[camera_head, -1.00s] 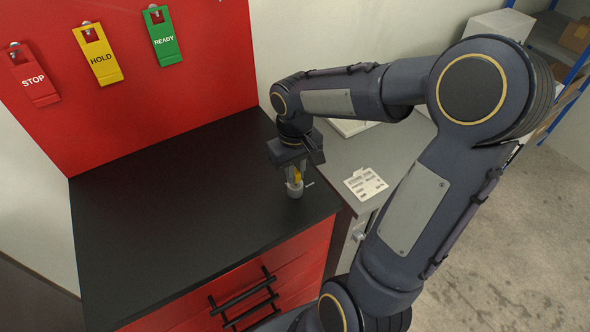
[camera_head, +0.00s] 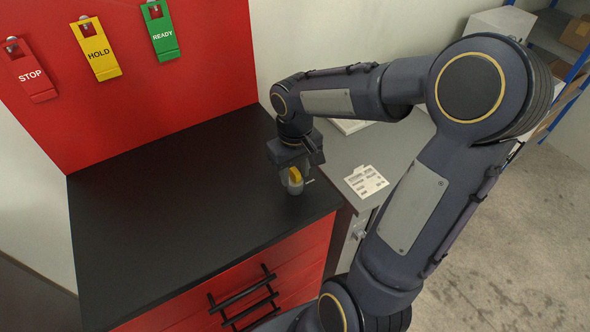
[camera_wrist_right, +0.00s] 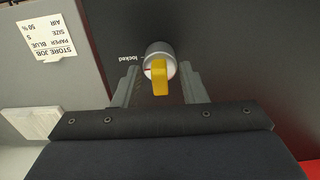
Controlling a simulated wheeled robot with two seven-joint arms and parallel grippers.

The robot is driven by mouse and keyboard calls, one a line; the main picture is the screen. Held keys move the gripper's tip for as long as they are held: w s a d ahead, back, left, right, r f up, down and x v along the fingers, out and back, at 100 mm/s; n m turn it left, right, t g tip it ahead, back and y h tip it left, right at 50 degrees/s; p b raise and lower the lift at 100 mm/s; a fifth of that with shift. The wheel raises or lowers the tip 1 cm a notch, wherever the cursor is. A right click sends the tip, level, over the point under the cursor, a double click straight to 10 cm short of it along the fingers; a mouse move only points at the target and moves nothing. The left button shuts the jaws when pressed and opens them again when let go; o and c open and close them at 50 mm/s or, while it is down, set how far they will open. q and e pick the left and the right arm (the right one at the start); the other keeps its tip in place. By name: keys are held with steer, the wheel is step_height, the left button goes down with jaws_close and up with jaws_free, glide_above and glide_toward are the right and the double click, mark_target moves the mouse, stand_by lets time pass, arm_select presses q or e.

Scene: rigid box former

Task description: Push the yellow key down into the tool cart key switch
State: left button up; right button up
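The yellow key (camera_head: 295,175) stands in the round grey key switch (camera_head: 295,189) near the right front edge of the black cart top. In the right wrist view the yellow key (camera_wrist_right: 160,78) projects from the silver collar of the key switch (camera_wrist_right: 158,52), beside the word "locked". How deep the key sits cannot be told. My right gripper (camera_head: 294,171) points down over the switch. In the wrist view its fingers (camera_wrist_right: 160,84) are spread on both sides of the key, with gaps between. My left gripper is not in view.
The black cart top (camera_head: 170,220) is otherwise clear. A red back panel (camera_head: 120,110) carries STOP, HOLD and READY tags. A grey cabinet with a paper label (camera_head: 366,181) stands close on the right. Red drawers with black handles (camera_head: 243,298) are below.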

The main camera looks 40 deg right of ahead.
step_height(320, 180, up, 7)
steer(key=shift+r, duration=0.4)
stand_by(0.7)
